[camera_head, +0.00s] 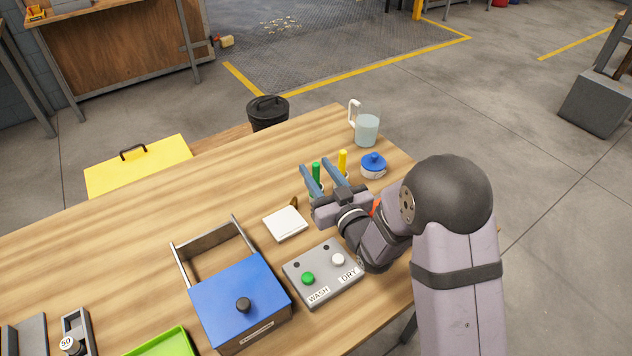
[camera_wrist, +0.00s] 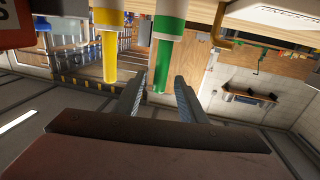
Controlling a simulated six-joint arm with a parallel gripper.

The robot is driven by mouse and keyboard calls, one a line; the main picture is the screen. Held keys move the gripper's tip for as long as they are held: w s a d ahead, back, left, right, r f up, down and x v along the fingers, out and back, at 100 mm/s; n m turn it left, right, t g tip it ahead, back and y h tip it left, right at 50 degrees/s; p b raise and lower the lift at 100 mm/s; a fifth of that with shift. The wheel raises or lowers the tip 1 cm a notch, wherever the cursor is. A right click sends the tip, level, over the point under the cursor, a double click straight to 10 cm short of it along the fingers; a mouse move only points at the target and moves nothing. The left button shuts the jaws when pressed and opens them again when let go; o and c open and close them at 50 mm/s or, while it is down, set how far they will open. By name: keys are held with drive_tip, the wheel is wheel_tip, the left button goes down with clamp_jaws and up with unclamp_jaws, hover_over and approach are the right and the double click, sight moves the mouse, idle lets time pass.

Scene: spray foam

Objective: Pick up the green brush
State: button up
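The green brush (camera_head: 316,173) shows as an upright green handle in the head view, with its lower part hidden behind my gripper. In the wrist view the green handle (camera_wrist: 164,65) appears between the two finger ends, with a white part above it in the picture. My gripper (camera_head: 316,166) is open, its two fingers spread on either side of the green handle. In the wrist view the fingers (camera_wrist: 160,84) show a gap to the handle, and I see no grip on it.
A yellow brush (camera_head: 343,160) stands just right of the green one. A blue-lidded jar (camera_head: 373,166) and a pitcher (camera_head: 367,130) stand farther right. A white square pad (camera_head: 285,224), a wash/dry button box (camera_head: 323,274) and a blue drawer box (camera_head: 240,300) lie nearer.

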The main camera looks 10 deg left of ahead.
drive_tip(key=shift+f+p+x, duration=0.2)
drive_tip(key=shift+p+x, duration=0.85)
drive_tip(key=shift+x, duration=1.55)
clamp_jaws()
